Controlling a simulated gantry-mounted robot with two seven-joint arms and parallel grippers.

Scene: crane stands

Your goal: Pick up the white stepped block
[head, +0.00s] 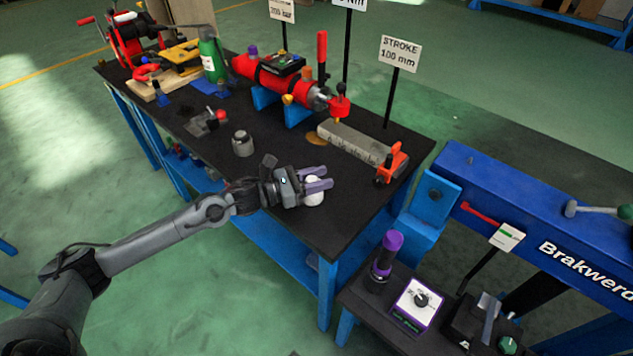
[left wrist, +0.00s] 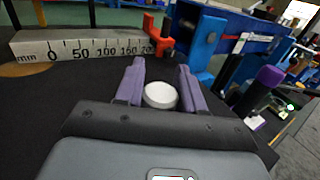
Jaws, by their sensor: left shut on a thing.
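The white stepped block (head: 314,197) is at the front right part of the black tabletop, between the fingers of my left gripper (head: 318,186). In the left wrist view the white block (left wrist: 160,95) shows a round pale top between the two purple fingers of my left gripper (left wrist: 160,83). The gripper is shut on it. The fingers hide part of its sides, and I cannot tell whether its base touches the table. My right gripper is in neither view.
The black table (head: 330,235) also holds a grey measuring bar (head: 352,143) with an orange stop (head: 391,162), a grey weight (head: 242,144) and a red cylinder (head: 262,72). A blue machine (head: 540,215) and a lower bench with a purple-topped handle (head: 382,258) stand right.

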